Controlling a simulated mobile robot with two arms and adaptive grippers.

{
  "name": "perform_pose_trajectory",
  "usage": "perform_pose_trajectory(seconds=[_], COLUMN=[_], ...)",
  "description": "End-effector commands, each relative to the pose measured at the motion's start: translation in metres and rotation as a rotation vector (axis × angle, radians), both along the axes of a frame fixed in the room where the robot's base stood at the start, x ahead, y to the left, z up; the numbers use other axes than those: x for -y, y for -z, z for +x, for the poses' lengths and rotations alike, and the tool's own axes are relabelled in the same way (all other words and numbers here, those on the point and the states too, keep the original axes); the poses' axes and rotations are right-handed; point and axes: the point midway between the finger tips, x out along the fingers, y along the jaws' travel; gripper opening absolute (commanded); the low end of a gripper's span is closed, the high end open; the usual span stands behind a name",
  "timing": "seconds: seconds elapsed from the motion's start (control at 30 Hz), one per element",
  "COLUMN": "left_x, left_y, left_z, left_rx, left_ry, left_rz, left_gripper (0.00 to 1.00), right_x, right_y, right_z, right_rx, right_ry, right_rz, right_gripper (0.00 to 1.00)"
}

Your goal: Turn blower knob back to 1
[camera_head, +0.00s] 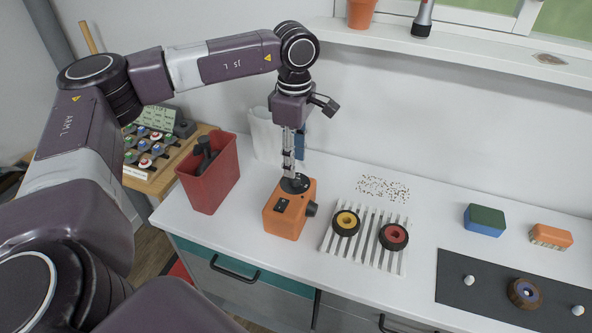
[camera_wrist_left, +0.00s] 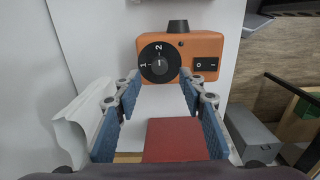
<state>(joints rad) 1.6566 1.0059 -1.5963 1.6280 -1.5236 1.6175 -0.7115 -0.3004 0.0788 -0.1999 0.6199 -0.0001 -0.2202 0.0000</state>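The orange blower (camera_head: 283,218) stands on the white counter. Its black round knob (camera_head: 295,184) is on the top face, with a rocker switch beside it. In the left wrist view the knob (camera_wrist_left: 160,63) shows the numerals 1 and 2 and a short pale mark near its centre; I cannot tell which numeral the mark points at. My left gripper (camera_head: 293,172) points down right over the knob. In the left wrist view its fingers (camera_wrist_left: 160,84) are apart with nothing between them, and the knob lies just beyond the tips. Contact cannot be told. My right gripper is not in view.
A red bin (camera_head: 216,178) holding a dark object stands left of the blower. A white slatted rack (camera_head: 366,235) with yellow-hubbed and red-hubbed wheels lies to its right. A blue-green sponge (camera_head: 484,220), an orange brush (camera_head: 552,236) and a dark mat (camera_head: 470,290) are farther right.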

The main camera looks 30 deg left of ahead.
Motion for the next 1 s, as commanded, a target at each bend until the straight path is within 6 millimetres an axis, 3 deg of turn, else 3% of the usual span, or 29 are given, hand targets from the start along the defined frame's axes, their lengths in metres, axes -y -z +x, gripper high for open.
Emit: perform_pose_trajectory(seconds=[0.3,0.67,1.0], left_x=[0.000,0.001,0.001], left_y=[0.043,0.049,0.049], left_z=[0.000,0.000,0.000], left_rx=[-0.001,0.001,0.002], left_ry=[-0.001,0.000,0.000], left_rz=[0.000,-0.002,-0.003], left_gripper=[0.37,0.36,0.00], right_x=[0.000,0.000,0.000], right_y=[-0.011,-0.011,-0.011], right_z=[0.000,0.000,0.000], right_rx=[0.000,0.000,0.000], right_ry=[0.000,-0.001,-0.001], right_rz=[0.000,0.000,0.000], right_gripper=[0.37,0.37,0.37])
